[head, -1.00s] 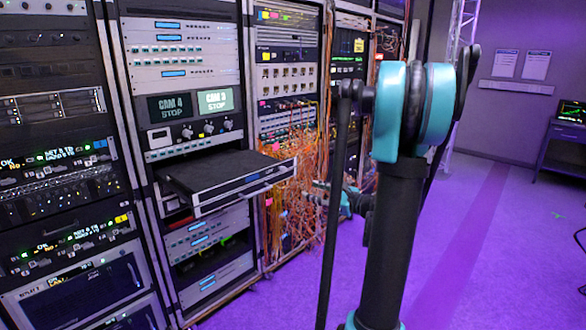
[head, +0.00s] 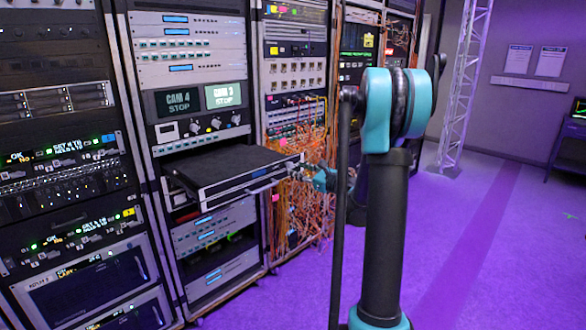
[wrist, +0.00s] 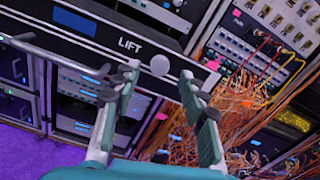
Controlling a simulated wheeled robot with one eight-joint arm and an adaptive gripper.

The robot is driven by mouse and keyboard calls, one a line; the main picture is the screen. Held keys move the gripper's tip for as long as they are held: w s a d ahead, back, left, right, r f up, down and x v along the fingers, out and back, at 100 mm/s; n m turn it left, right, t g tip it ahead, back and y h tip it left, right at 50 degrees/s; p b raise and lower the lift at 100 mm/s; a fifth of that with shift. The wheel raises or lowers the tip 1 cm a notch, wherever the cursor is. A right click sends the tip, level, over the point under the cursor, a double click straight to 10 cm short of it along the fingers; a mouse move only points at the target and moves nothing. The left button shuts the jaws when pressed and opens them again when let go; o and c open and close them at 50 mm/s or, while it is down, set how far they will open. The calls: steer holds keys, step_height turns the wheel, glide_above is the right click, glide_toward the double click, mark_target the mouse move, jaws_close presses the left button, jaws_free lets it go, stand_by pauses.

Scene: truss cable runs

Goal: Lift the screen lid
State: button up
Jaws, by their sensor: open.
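The screen lid (head: 235,165) is a flat black panel lying closed on a drawer pulled out of the second rack. In the wrist view, the black front edge (wrist: 90,30) of the unit carries the word LIFT and a pale round spot (wrist: 159,65). My gripper (wrist: 160,76) is open, its fingertips on either side of and just below that spot, with nothing between them. Whether a fingertip touches the edge cannot be told. In the head view my gripper (head: 322,178) is small, beside the drawer's right front corner, partly hidden by my arm.
A bar handle (wrist: 55,47) sticks out from the drawer front. Loose orange cables (head: 297,195) hang from the patch rack just right of the drawer, close to my gripper. Other racks stand on both sides. Open purple floor (head: 480,230) lies to the right.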

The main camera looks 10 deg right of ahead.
mark_target(292, 166)
steer(key=shift+x, duration=1.75)
steer(key=shift+c, duration=0.6)
jaws_close()
